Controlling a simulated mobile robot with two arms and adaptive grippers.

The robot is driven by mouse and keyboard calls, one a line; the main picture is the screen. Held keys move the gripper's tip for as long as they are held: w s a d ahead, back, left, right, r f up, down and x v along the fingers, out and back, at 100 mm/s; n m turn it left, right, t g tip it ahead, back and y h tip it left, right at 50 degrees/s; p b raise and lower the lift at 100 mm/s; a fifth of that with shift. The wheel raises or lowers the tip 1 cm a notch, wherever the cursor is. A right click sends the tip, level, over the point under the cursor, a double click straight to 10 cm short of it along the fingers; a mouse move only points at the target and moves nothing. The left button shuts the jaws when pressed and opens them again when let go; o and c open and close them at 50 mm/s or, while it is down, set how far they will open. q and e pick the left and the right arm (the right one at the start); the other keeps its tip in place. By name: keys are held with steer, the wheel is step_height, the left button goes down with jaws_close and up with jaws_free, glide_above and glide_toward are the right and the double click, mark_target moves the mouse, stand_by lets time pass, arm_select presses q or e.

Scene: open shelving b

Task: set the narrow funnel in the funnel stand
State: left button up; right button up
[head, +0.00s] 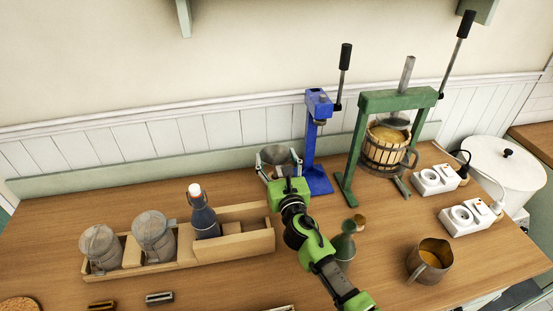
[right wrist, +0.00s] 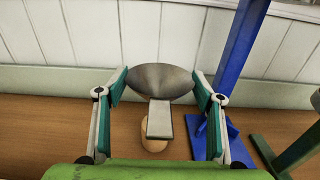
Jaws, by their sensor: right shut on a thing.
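A grey metal funnel (head: 279,155) is between the fingers of my right gripper (head: 279,168), left of the blue press. In the right wrist view the funnel (right wrist: 160,77) shows its wide bowl, with a flat grey tab (right wrist: 159,118) towards me. The fingers of my right gripper (right wrist: 160,84) are shut on the funnel's sides. A round light-wood piece (right wrist: 154,146) shows below the tab; I cannot tell whether it touches the funnel or is part of a stand. The funnel's spout is hidden. I cannot make out the funnel stand for certain. My left gripper is not in view.
The blue press (head: 312,140) stands close right of the gripper, with a green fruit press (head: 358,140) beyond. A wooden crate (head: 262,243) holds two jars and a dark bottle (head: 204,220). A green bottle (head: 344,247) and metal jug (head: 431,259) stand at front right.

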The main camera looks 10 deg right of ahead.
steer(key=shift+s+f+b, duration=0.1)
steer(key=shift+f+b, duration=1.2)
steer(key=shift+f, duration=0.2)
stand_by(1.0)
steer(key=o, duration=1.1)
steer(key=shift+c, duration=0.2)
steer(key=shift+o, duration=0.6)
steer(key=shift+f, duration=0.1)
